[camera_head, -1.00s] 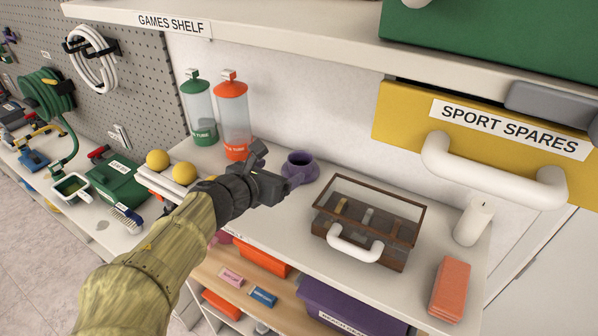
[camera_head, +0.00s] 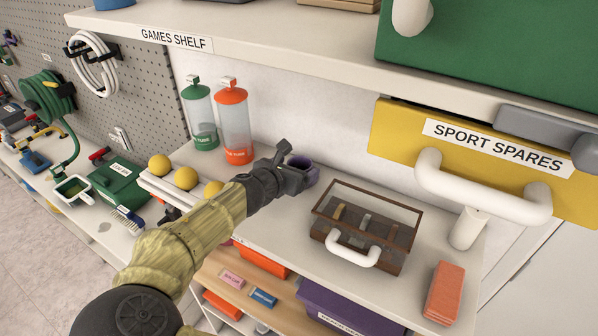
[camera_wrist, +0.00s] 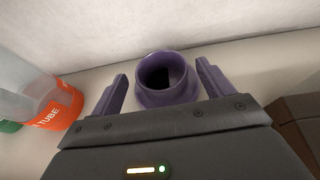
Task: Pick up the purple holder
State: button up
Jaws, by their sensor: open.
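The purple holder (camera_wrist: 166,80) is a round, hollow cup with a flared rim, standing upright on the white shelf near the wall. In the head view the holder (camera_head: 309,168) is partly hidden behind my gripper (camera_head: 289,163). In the wrist view my gripper (camera_wrist: 162,92) is open, with one purple-toned finger on each side of the holder. The holder sits between the fingertips or just past them, with a visible gap on the left side and a smaller one on the right. The fingers do not appear shut on it.
An orange-capped clear tube (camera_head: 234,122) and a green-capped tube (camera_head: 199,113) stand left of the holder. A brown case (camera_head: 366,226) with a white handle lies to the right. Yellow balls (camera_head: 186,178) sit in a rack to the left. The upper shelf (camera_head: 290,62) overhangs.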

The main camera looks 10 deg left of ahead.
aim_at(304, 162)
jog(key=p+x, duration=0.1)
jog(key=x, duration=0.3)
jog(key=shift+w+d+r, duration=0.1)
jog(key=shift+w, duration=0.05)
jog(key=c, duration=1.3)
jog(key=shift+o, duration=0.2)
notch_tip(304, 162, up, 10)
jog(key=shift+b, duration=0.7)
